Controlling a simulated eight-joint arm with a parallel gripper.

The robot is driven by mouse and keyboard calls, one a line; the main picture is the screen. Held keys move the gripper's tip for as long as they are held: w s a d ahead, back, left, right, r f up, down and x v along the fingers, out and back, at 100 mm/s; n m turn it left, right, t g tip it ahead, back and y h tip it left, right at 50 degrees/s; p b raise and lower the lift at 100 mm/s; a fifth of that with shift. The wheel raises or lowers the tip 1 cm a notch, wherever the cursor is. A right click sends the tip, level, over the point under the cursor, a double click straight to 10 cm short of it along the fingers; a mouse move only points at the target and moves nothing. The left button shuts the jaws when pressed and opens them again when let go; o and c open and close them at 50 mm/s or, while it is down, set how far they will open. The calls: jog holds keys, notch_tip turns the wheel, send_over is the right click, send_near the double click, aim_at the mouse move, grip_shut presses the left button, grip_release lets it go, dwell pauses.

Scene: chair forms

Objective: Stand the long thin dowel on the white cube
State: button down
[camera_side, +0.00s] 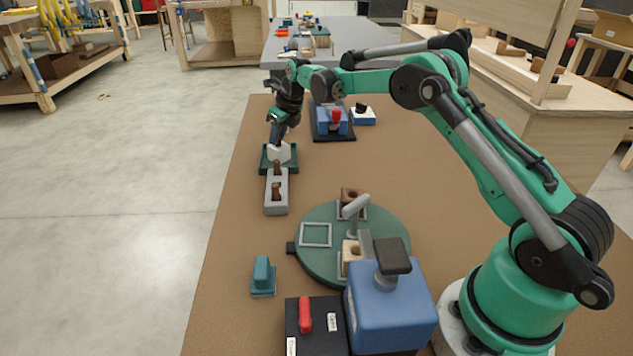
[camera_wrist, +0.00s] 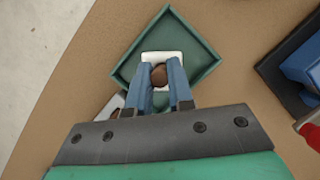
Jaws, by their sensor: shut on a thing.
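A white cube (camera_side: 279,153) sits in a square green tray (camera_side: 264,164) at the far end of the brown table. In the wrist view the white cube (camera_wrist: 176,57) lies under my fingers, inside the green tray (camera_wrist: 205,59). My gripper (camera_wrist: 162,80) is shut on a brown dowel (camera_wrist: 159,75), seen end-on between the fingers and over the cube. In the side view my gripper (camera_side: 279,139) points down just above the cube, and the held dowel is not clearly visible. I cannot tell whether the dowel's lower end touches the cube.
A grey block (camera_side: 276,204) holding brown pegs stands just in front of the tray. A blue fixture with a red handle (camera_side: 332,121) stands to the right of it. A green round table (camera_side: 320,265) and a teal block (camera_side: 262,276) are nearer. The table between is clear.

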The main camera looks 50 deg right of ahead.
jog(key=shift+f, duration=0.2)
jog(key=c, duration=0.7)
grip_release()
jog(key=o, duration=0.5)
jog(key=shift+o, duration=0.2)
jog(key=shift+r, duration=3.5)
